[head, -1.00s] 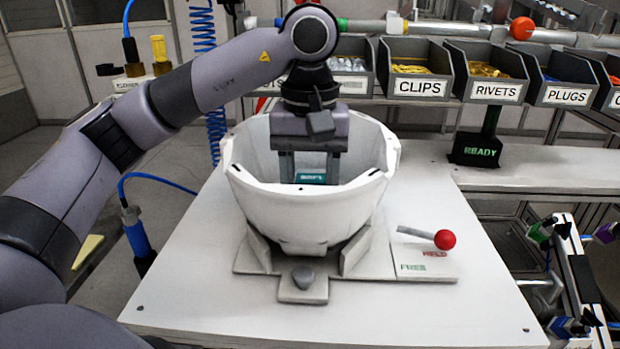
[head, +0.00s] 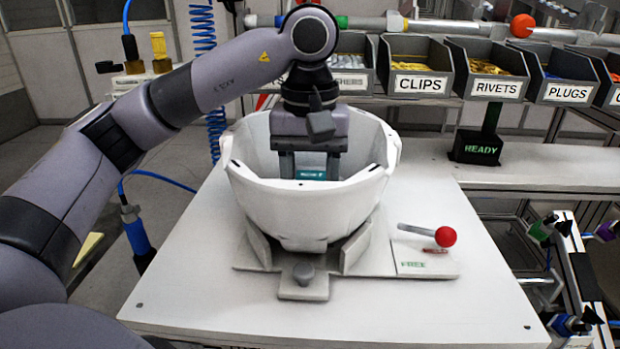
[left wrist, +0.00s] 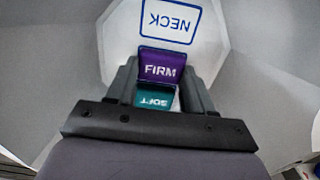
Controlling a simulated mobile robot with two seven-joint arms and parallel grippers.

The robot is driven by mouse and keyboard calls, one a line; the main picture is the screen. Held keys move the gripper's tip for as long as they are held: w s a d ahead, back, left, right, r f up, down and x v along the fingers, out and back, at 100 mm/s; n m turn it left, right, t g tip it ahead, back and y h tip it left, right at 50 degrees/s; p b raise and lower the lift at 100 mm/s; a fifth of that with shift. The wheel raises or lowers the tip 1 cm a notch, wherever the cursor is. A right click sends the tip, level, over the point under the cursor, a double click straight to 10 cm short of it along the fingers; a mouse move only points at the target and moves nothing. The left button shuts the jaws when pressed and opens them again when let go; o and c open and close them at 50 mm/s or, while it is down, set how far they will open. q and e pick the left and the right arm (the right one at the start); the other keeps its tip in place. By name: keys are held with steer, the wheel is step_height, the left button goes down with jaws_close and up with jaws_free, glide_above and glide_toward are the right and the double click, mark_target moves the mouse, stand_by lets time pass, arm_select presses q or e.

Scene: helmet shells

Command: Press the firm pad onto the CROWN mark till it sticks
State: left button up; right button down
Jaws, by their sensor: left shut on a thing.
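My left gripper (head: 309,170) reaches down into the white helmet shell (head: 300,205), its fingertips partly hidden by the near rim. In the left wrist view its fingers (left wrist: 160,75) are shut on the purple firm pad (left wrist: 162,66), which faces the camera with its FIRM label. A teal pad marked SOFT (left wrist: 154,98) shows below it between the fingers, partly hidden by the gripper body. Teal also shows between the fingers in the head view (head: 310,174). What the teal pad rests on is unclear. A NECK mark (left wrist: 168,20) is on the shell's inside. I see no CROWN mark. My right gripper is not in view.
The shell sits in a grey cradle (head: 262,255) on a white table (head: 200,300). Bins marked CLIPS (head: 418,85) and RIVETS (head: 497,88) and a READY sign (head: 480,149) are behind.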

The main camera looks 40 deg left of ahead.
arm_select(q)
steer(key=shift+f, duration=0.15)
steer(key=o, duration=1.1)
steer(key=shift+c, duration=0.2)
